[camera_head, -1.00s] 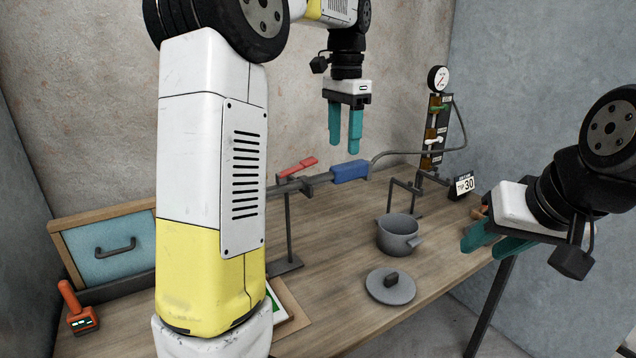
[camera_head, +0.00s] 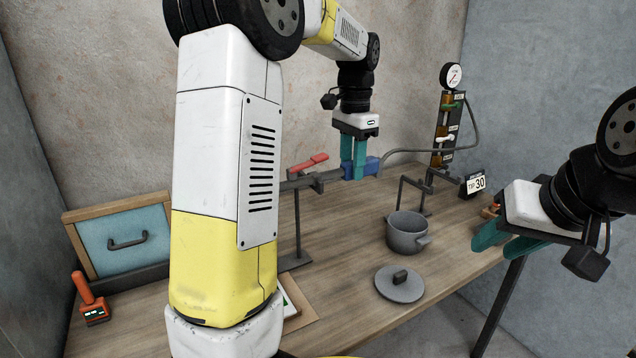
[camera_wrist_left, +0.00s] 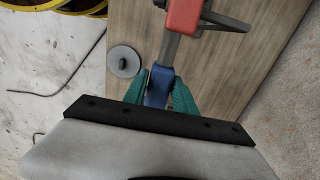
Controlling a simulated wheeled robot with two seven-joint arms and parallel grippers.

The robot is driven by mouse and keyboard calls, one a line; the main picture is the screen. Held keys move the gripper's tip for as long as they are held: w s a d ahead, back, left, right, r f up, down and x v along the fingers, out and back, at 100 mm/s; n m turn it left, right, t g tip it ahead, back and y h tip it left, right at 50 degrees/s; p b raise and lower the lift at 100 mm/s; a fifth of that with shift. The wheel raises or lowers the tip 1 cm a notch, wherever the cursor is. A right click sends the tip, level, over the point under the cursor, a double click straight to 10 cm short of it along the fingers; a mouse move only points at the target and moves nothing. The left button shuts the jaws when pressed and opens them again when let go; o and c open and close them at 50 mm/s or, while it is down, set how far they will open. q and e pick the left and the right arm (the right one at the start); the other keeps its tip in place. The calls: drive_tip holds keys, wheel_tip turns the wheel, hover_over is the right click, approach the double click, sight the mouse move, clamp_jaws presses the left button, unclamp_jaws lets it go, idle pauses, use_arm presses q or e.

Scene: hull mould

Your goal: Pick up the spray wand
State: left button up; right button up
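The spray wand has a blue grip (camera_head: 373,166) and a grey tube that rests on a dark stand (camera_head: 298,215) with a red lever (camera_head: 308,163). A grey hose leaves the grip to the right. My left gripper (camera_head: 353,176) points down with its teal fingers on both sides of the grip, closed in on it. The wrist view shows the blue grip (camera_wrist_left: 159,88) between the fingers and the red lever beyond it. The wand still lies along the stand. My right gripper (camera_head: 492,250) is open and empty at the right, near the table edge.
A grey pot (camera_head: 405,236) and its lid (camera_head: 399,285) stand on the wooden table to the right. A gauge panel (camera_head: 447,125) and a "30" sign (camera_head: 475,184) are behind. A blue-fronted box (camera_head: 125,238) and an orange device (camera_head: 92,305) are at the left.

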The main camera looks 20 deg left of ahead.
use_arm(q)
clamp_jaws()
drive_tip(key=shift+r, duration=0.1)
drive_tip(key=shift+r, duration=1.5)
drive_tip(key=shift+s+r, duration=0.15)
drive_tip(key=shift+r, duration=0.1)
drive_tip(key=s+a+r, duration=0.2)
drive_tip(key=s+a, duration=0.1)
drive_tip(key=s, duration=1.2)
drive_tip(key=shift+s+d+r, duration=0.1)
drive_tip(key=shift+r, duration=1)
drive_tip(key=shift+s+r, duration=0.1)
drive_tip(key=shift+r, duration=1)
drive_tip(key=shift+f, duration=0.1)
